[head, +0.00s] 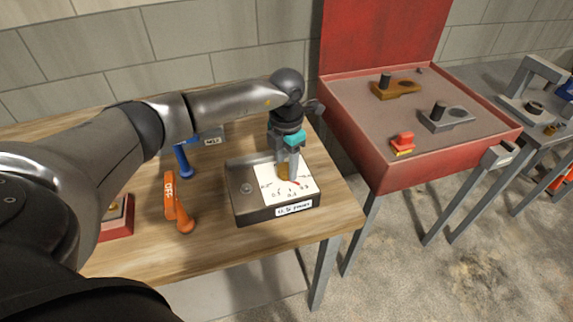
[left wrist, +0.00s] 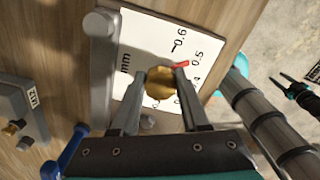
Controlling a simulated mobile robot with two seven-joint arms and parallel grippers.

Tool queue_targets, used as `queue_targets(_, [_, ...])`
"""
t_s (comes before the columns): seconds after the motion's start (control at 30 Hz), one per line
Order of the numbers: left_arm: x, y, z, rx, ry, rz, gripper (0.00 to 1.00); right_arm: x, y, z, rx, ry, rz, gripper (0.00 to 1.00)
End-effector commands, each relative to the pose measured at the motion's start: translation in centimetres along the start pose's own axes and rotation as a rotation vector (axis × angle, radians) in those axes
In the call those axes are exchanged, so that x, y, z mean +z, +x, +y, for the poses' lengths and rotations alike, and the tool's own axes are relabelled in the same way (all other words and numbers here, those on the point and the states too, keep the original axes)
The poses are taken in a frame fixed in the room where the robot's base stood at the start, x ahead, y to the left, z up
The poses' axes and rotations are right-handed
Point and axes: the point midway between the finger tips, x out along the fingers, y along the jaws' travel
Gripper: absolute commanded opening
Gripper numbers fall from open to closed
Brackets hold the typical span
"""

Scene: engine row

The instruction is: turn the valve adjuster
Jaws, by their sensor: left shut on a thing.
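The valve adjuster box (head: 272,209) stands on the wooden workbench, with a white dial card (head: 270,196) on its top marked in mm. A brass knob (head: 283,172) with a red pointer (head: 299,184) sits on the card. In the left wrist view the brass knob (left wrist: 160,83) lies between the two fingers and the red pointer (left wrist: 181,65) points toward the 0.5 mark. My left gripper (head: 287,167) comes down from above and is shut on the knob; it also shows in the left wrist view (left wrist: 160,82).
An orange lever marked OFF (head: 170,196) and a blue-handled tool (head: 184,160) stand left of the box. A red tray table (head: 447,164) with several small parts is to the right, across a gap. A red-based item (head: 118,222) is at the left.

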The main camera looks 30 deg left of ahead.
Motion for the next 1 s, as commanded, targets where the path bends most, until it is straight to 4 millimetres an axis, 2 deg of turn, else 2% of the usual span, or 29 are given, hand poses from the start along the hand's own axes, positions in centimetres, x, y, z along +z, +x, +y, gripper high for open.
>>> queue_targets(0.1, [0.0,0.0,0.0,0.001,0.001,0.001,0.0,0.0,0.0,0.0,0.0,0.0,0.0,0.5])
queue_targets(0.13, [0.0,0.0,0.0,0.001,0.001,0.001,0.46,0.0,0.0,0.0,0.0,0.0,0.0,0.5])
queue_targets(0.4, [0.0,0.0,0.0,0.0,0.001,0.001,0.75,0.0,0.0,0.0,0.0,0.0,0.0,0.5])
queue_targets(0.67, [0.0,-0.1,0.0,0.0,0.002,0.0,0.75,0.0,0.0,0.0,0.0,0.0,0.0,0.5])
queue_targets(0.77, [0.0,-0.8,0.1,0.001,0.001,-0.001,0.75,0.0,0.0,0.0,0.0,0.0,0.0,0.5])
queue_targets(0.87, [0.1,-2.2,0.1,0.001,0.001,-0.003,0.75,0.0,0.0,0.0,0.0,0.0,0.0,0.5])
queue_targets(1.0, [0.1,-5.5,0.1,0.002,0.003,-0.005,0.75,0.0,0.0,0.0,0.0,0.0,0.0,0.5])
